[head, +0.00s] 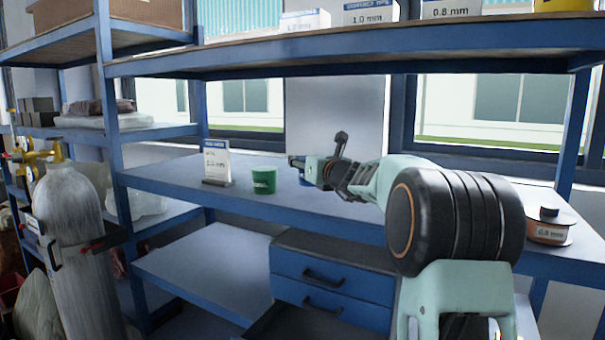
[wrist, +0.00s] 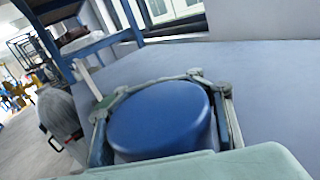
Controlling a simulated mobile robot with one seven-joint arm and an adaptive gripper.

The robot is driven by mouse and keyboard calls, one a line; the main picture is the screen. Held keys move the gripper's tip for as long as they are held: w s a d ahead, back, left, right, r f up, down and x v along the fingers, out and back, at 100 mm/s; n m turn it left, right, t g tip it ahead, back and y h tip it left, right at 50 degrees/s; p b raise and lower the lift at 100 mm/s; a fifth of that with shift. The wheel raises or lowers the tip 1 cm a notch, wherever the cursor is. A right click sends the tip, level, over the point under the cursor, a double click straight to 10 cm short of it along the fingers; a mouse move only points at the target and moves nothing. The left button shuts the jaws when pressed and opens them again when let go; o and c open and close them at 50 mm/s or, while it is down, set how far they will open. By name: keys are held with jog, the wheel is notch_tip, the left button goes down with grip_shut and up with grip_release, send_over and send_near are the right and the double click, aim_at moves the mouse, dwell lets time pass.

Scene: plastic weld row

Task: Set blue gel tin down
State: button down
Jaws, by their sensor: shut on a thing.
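The blue gel tin (wrist: 160,118) fills the middle of the wrist view, its round blue lid facing the camera. My gripper (wrist: 157,90) is shut around its sides. In the head view my gripper (head: 303,168) is over the middle shelf (head: 210,230), and only a small blue part of the tin (head: 304,182) shows below it. The tin is low by the shelf top, but I cannot tell whether its base touches.
A green tin (head: 263,180) stands just left of my gripper, with a label card (head: 216,163) farther left. The upper shelf (head: 350,58) runs above. Bare shelf lies around the tins.

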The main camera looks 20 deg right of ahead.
aim_at(302, 182)
jog(key=f, duration=0.3)
jog(key=shift+w+d, duration=0.25)
jog(key=shift+w, duration=0.1)
jog(key=shift+f, duration=0.45)
jog(key=shift+f, duration=0.1)
jog(key=c, duration=0.9)
grip_release()
jog(key=shift+s, duration=0.35)
jog(key=s+b, duration=0.1)
jog(key=s, duration=0.2)
jog(key=s+d+b, duration=0.1)
jog(key=s, duration=0.3)
jog(key=s+b, duration=0.1)
jog(key=s, duration=0.3)
jog(key=shift+s+d, duration=0.2)
jog(key=shift+d, duration=0.15)
